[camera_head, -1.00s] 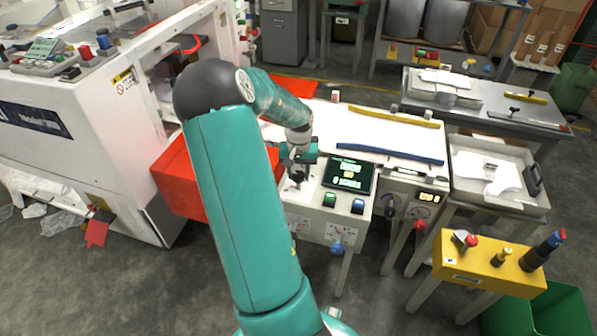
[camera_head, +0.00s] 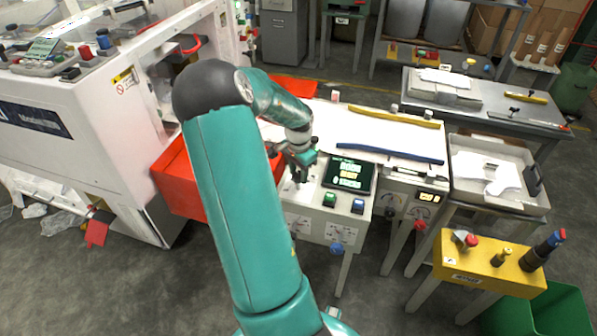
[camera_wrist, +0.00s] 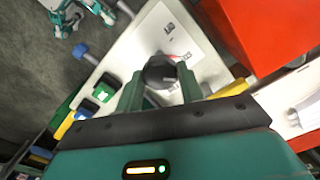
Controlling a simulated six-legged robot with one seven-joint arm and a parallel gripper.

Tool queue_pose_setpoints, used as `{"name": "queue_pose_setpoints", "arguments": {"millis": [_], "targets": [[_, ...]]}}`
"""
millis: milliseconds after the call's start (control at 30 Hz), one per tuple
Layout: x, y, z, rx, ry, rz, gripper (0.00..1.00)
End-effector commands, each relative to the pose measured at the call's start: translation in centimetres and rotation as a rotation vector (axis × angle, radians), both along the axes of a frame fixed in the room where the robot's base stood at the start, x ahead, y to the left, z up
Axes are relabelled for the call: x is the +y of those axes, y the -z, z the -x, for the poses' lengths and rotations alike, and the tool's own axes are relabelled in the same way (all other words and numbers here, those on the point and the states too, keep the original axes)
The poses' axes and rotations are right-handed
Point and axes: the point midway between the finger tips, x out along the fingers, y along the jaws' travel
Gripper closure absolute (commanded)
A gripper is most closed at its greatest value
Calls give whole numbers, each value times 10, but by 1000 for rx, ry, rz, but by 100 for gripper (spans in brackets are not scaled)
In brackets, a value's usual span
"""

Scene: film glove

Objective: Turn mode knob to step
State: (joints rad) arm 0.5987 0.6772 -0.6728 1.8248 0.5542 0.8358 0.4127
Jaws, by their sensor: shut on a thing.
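The mode knob (camera_wrist: 160,70) is a round black knob on the pale panel of the machine, in the wrist view. My gripper (camera_wrist: 161,84) has its two green fingers on either side of it, shut on the knob. In the head view my gripper (camera_head: 298,167) is over the left part of the control panel (camera_head: 311,200) and largely hides the knob. A dark display (camera_head: 348,175) with green and yellow text lies just right of my gripper; the text is too small to read surely.
A green button (camera_head: 329,199) and a blue button (camera_head: 358,206) sit below the display. A red bin (camera_head: 180,180) stands close to the left of the panel. A blue strip (camera_head: 390,155) lies on the white bed at the right. A yellow box (camera_head: 480,265) stands front right.

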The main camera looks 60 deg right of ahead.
Motion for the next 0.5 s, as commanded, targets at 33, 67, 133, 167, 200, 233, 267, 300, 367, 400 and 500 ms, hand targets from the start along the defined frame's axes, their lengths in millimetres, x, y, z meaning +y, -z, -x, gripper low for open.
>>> {"name": "queue_pose_setpoints", "arguments": {"millis": [33, 67, 133, 167, 200, 233, 267, 300, 367, 400, 500], "targets": [[1, 0, 0, 0, 10, -2, 85], [1, 0, 0, 0, 15, -2, 85], [1, 0, 0, 0, 24, -2, 85], [1, 0, 0, 0, 27, -2, 85], [1, 0, 0, 0, 29, -2, 85], [1, 0, 0, 0, 30, -2, 85], [1, 0, 0, 0, 31, -2, 85], [1, 0, 0, 0, 32, -2, 85], [1, 1, 0, 0, 31, -2, 85], [1, 1, 0, 0, 31, -2, 85], [1, 1, 0, 0, 30, -2, 85]]}}
